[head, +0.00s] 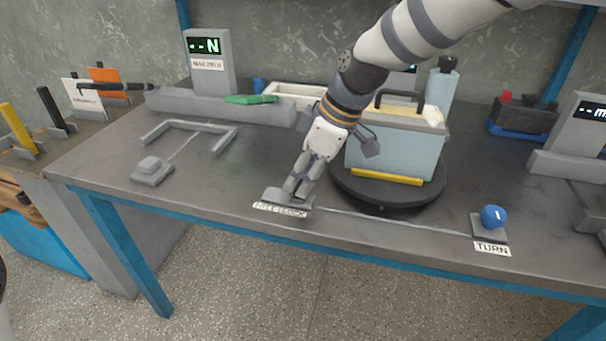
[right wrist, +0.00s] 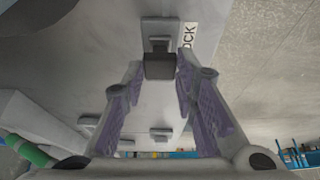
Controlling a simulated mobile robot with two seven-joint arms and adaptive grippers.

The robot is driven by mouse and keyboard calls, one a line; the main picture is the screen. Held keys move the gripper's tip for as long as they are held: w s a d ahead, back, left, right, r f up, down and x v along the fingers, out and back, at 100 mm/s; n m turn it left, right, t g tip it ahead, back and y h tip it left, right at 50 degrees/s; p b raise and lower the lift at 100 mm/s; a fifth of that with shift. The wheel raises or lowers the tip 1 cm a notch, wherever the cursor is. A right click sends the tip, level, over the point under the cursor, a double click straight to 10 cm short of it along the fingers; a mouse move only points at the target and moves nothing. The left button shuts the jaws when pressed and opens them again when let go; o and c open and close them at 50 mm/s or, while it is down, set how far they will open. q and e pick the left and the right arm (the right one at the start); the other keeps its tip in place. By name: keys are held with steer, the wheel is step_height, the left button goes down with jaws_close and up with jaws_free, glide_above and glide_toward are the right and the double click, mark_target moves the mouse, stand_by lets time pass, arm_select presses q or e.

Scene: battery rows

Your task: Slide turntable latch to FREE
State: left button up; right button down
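The turntable latch (head: 272,196) is a small grey plate at the bench's front edge, with a white label in front whose lettering is hard to read. In the right wrist view, its dark knob (right wrist: 159,66) stands between my fingertips, with the end of the label, "OCK", beside it. My right gripper (head: 297,189) reaches down onto the latch. Its fingers (right wrist: 158,78) are apart, with narrow gaps beside the knob. In the head view the fingers hide the knob. The round dark turntable (head: 425,197) carries a pale blue box (head: 391,148). My left gripper is not in view.
A blue knob (head: 494,216) labelled TURN stands at the right front edge, with a thin line running to it from the latch. A grey button block (head: 152,172) and a U-shaped rail (head: 188,124) lie left. The bench between rail and latch is clear.

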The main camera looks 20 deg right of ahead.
mark_target(280, 195)
steer(key=w+a, duration=0.1)
steer(key=a, duration=0.1)
steer(key=w+a, duration=0.1)
steer(key=a, duration=0.1)
steer(key=shift+w+b, duration=0.35)
steer(key=shift+b, duration=0.05)
steer(key=c, duration=1.3)
jaws_free()
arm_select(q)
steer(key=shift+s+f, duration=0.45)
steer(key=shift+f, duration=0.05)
arm_select(e)
steer(key=v, duration=1.2)
